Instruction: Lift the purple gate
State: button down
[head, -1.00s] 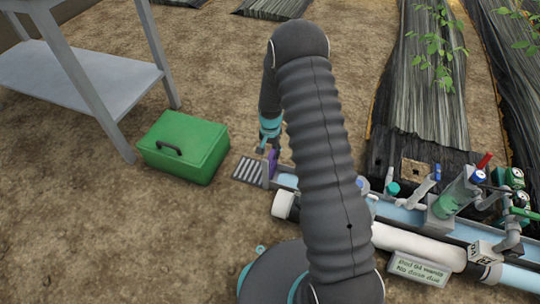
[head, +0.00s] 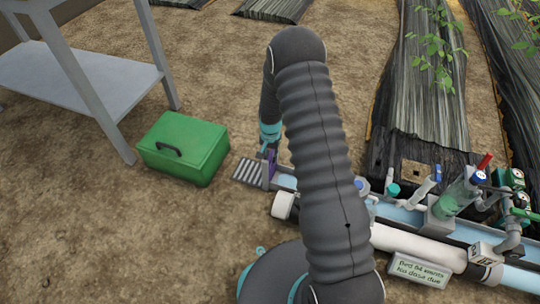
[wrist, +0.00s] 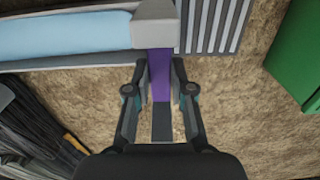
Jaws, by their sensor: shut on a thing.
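The purple gate (wrist: 161,75) is a narrow upright plate at the end of the blue water channel, beside a grey block-like frame. My gripper (wrist: 160,84) is shut on it, with one finger on each side, in the wrist view. In the head view the purple gate (head: 267,172) shows as a thin strip under my gripper (head: 268,151), between the channel end and the grey grating. My arm covers part of the channel there. I cannot tell how far the gate sits in its frame.
The slatted grey grating (head: 248,170) adjoins the channel end. A green toolbox (head: 185,147) stands on the soil to its left. A white pipe (head: 420,247) runs in front of the channel, with valves and bottles (head: 458,195) at right. A grey table (head: 85,80) stands back left.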

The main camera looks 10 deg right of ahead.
notch_tip(320, 180, up, 6)
jog(key=shift+f+p, duration=0.15)
jog(key=shift+p, duration=0.8)
jog(key=shift+f, duration=0.1)
jog(key=c, duration=1)
grip_release()
notch_tip(320, 180, up, 12)
